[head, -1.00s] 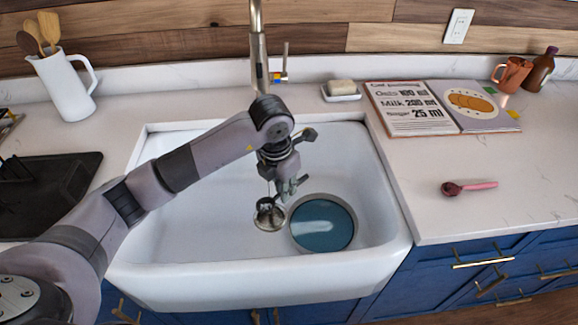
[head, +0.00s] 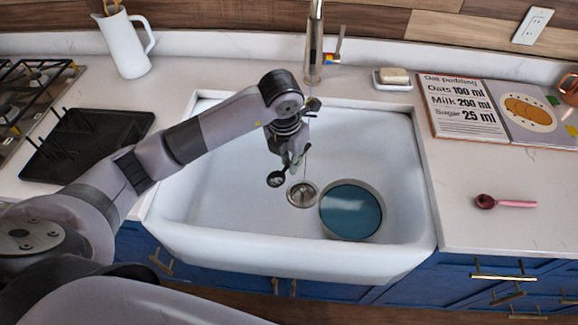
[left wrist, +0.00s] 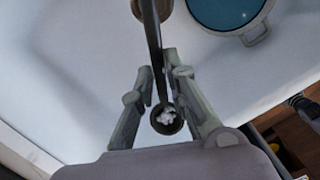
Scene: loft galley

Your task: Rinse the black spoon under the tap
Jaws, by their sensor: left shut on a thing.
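In the head view my left gripper (head: 291,158) is over the white sink (head: 235,195), shut on the black spoon (head: 277,180). The spoon's dark bowl shows just left of the drain (head: 302,194). In the left wrist view the spoon's handle (left wrist: 154,50) runs between the fingers (left wrist: 158,75), and its bowl, with whitish bits or glints in it, faces the camera. The tap (head: 315,50) stands behind the sink; a thin line below it may be a water stream, and I cannot tell whether it touches the spoon.
A blue round pan or dish (head: 351,211) sits in the sink, right of the drain. A soap dish (head: 392,85), an open recipe book (head: 470,112) and a pink-handled spoon (head: 505,203) are on the right counter. A black rack (head: 85,145) and white jug (head: 124,45) are left.

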